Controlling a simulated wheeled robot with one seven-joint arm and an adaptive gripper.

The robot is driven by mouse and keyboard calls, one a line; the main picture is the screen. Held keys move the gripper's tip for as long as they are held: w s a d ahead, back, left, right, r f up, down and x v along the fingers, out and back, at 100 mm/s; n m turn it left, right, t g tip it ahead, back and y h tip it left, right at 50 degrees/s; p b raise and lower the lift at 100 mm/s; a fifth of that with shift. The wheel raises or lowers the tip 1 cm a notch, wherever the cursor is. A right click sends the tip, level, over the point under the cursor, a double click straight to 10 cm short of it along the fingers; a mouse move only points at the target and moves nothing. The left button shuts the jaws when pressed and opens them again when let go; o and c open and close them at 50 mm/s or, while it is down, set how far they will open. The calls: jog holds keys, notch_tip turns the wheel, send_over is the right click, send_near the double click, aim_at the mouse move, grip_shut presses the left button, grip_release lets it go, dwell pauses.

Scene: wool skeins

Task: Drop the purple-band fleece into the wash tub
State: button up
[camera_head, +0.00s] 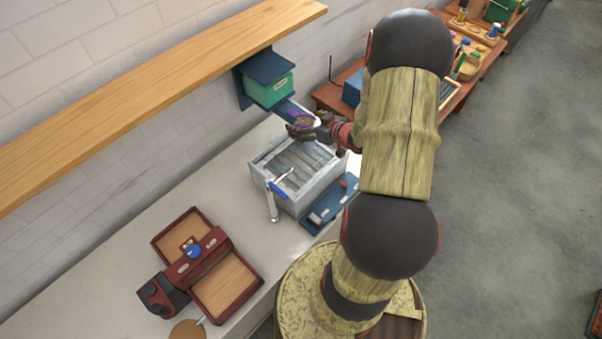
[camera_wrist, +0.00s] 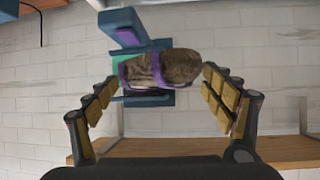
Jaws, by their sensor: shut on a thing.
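My gripper (camera_head: 301,128) is at the end of my arm, above the back right corner of a grey slatted box that looks like the wash tub (camera_head: 262,176). It is shut on the brown fleece with the purple band (camera_wrist: 165,69). The wrist view shows the fleece between the two padded fingers, with the right finger close against it. In the head view only a small purple and brown part of the fleece (camera_head: 298,118) shows. The inside of the tub looks empty in the part I see.
A green bin (camera_head: 270,92) sits in a blue wall bracket behind my gripper. A wooden shelf (camera_head: 150,95) runs along the wall above. A dark red wooden box (camera_head: 225,290) lies front left.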

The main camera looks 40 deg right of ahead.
jog(key=shift+f+b, duration=0.4)
jog(key=shift+f, duration=0.45)
jog(key=shift+r, duration=0.1)
jog(key=o, duration=1)
jog(key=v, duration=1.2)
